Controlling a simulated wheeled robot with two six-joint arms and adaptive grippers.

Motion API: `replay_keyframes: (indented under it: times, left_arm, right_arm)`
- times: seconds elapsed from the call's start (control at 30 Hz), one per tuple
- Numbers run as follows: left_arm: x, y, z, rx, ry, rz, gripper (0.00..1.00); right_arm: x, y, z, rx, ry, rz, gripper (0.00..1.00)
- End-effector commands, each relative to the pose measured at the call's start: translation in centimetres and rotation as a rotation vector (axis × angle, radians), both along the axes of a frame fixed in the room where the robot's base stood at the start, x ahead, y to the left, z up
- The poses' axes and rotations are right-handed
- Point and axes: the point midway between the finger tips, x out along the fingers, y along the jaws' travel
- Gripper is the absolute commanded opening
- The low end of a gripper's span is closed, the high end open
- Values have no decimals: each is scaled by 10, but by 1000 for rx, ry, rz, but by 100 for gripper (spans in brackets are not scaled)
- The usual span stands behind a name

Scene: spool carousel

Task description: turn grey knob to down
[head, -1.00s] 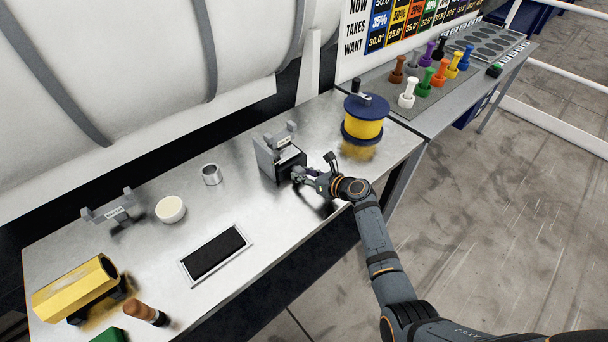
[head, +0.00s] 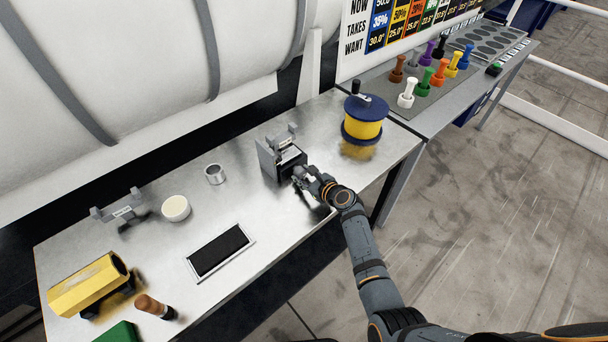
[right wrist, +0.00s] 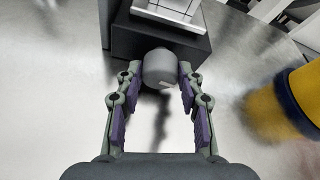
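The grey knob (right wrist: 160,67) sits on the front of a dark block under a grey bracket (head: 277,142) on the metal bench. In the right wrist view a pale mark shows on the knob's lower right edge. My right gripper (right wrist: 160,75) has one fingertip on each side of the knob, with hardly any gap at either side, so it looks shut on it. In the head view the right gripper (head: 299,178) is at the block's front, and the knob is mostly hidden by the fingers. My left gripper is not in view.
A yellow spool with blue flanges (head: 363,118) stands right of the block. A metal ring (head: 215,174), a white round tub (head: 176,208), a dark framed pad (head: 221,250) and a yellow hexagonal piece (head: 88,285) lie to the left. Bare bench separates them from the block.

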Motion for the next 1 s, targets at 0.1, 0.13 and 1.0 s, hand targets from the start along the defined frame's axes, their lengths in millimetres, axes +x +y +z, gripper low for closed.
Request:
replay_keyframes:
  times: [0.1,0.13,1.0]
  left_arm:
    - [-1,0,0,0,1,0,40]
    - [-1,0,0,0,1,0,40]
    - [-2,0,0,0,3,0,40]
  right_arm:
    - [0,0,0,1,1,1,57]
    - [0,0,0,1,0,0,60]
    - [-85,-52,40,0,2,-1,60]
